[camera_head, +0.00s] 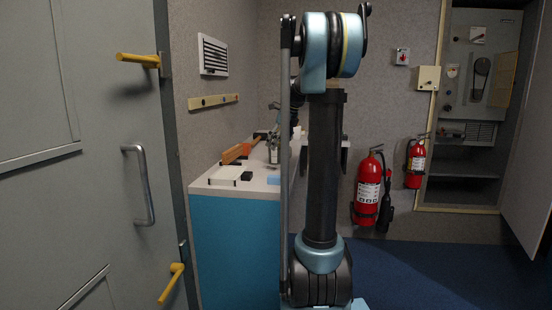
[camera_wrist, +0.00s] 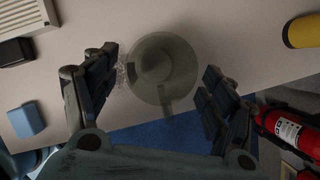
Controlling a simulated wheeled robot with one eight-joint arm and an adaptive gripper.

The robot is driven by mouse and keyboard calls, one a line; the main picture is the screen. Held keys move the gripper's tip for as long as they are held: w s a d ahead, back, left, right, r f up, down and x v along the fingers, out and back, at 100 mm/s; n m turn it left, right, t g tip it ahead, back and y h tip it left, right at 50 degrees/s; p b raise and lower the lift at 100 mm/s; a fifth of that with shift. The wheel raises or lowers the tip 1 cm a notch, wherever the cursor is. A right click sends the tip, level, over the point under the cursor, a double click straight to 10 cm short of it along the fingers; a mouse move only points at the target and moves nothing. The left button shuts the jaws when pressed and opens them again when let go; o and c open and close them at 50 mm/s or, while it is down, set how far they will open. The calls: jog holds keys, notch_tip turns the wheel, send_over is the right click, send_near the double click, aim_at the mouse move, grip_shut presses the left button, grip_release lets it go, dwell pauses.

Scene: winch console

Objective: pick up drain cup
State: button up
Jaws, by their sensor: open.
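A dark, see-through round cup, seemingly the drain cup (camera_wrist: 150,68), stands on the pale counter in the wrist view, close to the counter's front edge. A short handle-like piece sticks out from it toward that edge. My gripper (camera_wrist: 161,60) is open, with one finger to the left of the cup and one to the right. Gaps show between the fingers and the cup. In the head view my gripper (camera_head: 273,150) is small and partly behind my arm over the counter; I cannot make out the cup there.
A blue block (camera_wrist: 26,119) lies left of my gripper on the counter (camera_wrist: 262,72). A yellow cylinder (camera_wrist: 302,31) lies at the upper right. A white tray (camera_head: 222,175) and an orange-brown object (camera_head: 237,152) are on the counter. Red extinguishers (camera_head: 368,190) hang beyond.

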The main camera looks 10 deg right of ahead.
jog(key=shift+x, duration=2.7)
jog(key=shift+w+a+r, duration=0.1)
jog(key=shift+w, duration=0.05)
jog(key=c, duration=1)
